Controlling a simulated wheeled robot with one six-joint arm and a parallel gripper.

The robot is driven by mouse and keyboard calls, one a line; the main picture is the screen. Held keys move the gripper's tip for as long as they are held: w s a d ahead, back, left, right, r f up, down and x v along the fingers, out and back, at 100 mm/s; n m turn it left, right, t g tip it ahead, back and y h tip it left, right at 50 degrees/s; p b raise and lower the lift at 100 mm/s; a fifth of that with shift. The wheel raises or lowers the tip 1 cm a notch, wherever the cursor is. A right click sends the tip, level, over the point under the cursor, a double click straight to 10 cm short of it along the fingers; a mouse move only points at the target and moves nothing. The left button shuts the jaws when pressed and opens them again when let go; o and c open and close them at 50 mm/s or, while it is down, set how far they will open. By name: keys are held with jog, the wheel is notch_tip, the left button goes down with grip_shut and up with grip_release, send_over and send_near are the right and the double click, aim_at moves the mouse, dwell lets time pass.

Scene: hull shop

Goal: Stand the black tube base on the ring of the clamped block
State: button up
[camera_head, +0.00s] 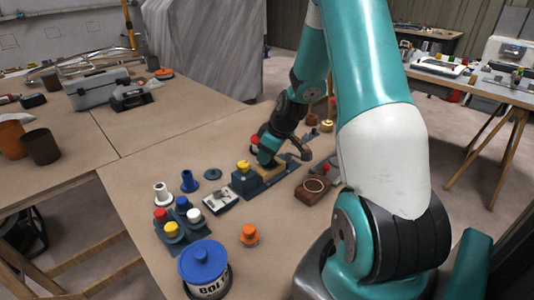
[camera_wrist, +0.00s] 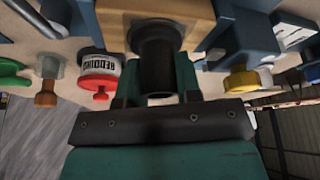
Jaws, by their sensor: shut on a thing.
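My gripper (camera_wrist: 157,88) is shut on the black tube base (camera_wrist: 157,50), a dark cylinder between its two fingers. In the wrist view the tube's far end meets or overlaps the clamped block (camera_wrist: 190,10), which is light wood; I cannot tell whether they touch. In the head view my gripper (camera_head: 268,158) is right over the clamped block (camera_head: 272,172), held in a blue vise (camera_head: 244,183). The tube is mostly hidden there by the gripper. The ring on the clamped block is hidden in both views.
A white card (camera_head: 220,201), a rack of coloured caps (camera_head: 182,230), an orange knob (camera_head: 249,235) and a blue-lidded tin (camera_head: 204,268) stand nearer. A red-capped tin (camera_wrist: 100,76) shows beside the gripper.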

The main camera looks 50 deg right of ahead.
jog(key=shift+f, duration=0.2)
jog(key=o, duration=0.7)
jog(key=p+v, duration=0.7)
jog(key=v, duration=0.4)
jog(key=shift+p, duration=0.3)
